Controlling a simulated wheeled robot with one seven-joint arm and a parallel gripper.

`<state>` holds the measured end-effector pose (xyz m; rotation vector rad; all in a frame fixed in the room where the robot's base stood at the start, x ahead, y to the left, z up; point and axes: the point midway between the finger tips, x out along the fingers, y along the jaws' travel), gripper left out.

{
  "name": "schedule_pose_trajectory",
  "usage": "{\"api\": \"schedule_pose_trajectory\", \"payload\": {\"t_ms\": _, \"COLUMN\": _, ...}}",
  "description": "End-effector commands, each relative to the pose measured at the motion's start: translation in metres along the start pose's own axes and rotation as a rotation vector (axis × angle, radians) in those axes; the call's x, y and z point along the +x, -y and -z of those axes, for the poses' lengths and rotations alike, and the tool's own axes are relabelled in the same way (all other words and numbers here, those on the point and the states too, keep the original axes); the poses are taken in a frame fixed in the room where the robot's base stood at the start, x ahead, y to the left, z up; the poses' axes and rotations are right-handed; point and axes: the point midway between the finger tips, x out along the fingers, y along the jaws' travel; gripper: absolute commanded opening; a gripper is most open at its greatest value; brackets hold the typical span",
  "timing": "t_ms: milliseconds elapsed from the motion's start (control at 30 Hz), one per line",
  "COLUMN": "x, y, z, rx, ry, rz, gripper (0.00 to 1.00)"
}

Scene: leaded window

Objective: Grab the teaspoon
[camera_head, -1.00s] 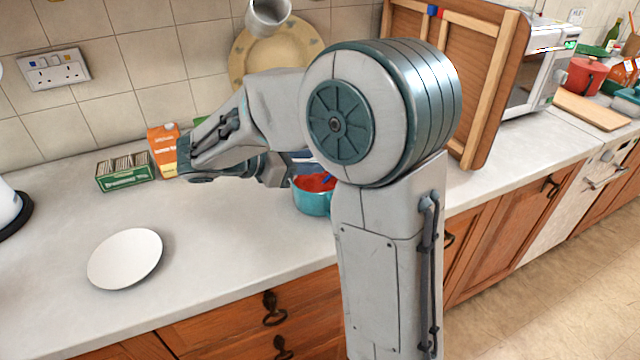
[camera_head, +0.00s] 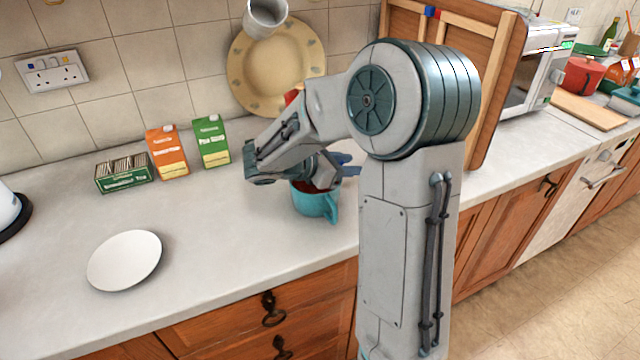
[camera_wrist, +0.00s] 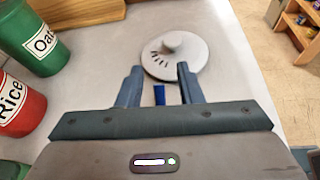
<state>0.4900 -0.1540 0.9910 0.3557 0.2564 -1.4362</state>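No whole teaspoon can be made out. A small blue strip (camera_wrist: 159,95) shows between my fingers in the wrist view; it may be a teaspoon handle, but I cannot tell. My gripper (camera_wrist: 160,70) is open, its two fingers apart with gaps on both sides of the strip. In the head view my gripper (camera_head: 347,165) is partly hidden behind my arm, over or behind a teal mug (camera_head: 316,204) with a red inside.
A grey slotted disc with a knob (camera_wrist: 175,55) lies beyond my fingertips. Green Oats (camera_wrist: 37,40) and red Rice (camera_wrist: 18,105) canisters stand left. A white plate (camera_head: 124,260), tea box (camera_head: 124,173), orange carton (camera_head: 167,152) and green carton (camera_head: 211,142) are on the counter (camera_head: 220,240).

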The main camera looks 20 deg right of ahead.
Motion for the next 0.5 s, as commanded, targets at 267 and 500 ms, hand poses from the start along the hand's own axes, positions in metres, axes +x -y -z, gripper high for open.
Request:
{"api": "schedule_pose_trajectory", "payload": {"t_ms": 267, "x": -0.0003, "y": 0.0, "z": 0.0001, "rx": 0.0, "ry": 0.0, "rz": -0.001, "gripper": 0.03}}
{"api": "schedule_pose_trajectory", "payload": {"t_ms": 500, "x": -0.0004, "y": 0.0, "z": 0.0, "rx": 0.0, "ry": 0.0, "rz": 0.0, "gripper": 0.0}}
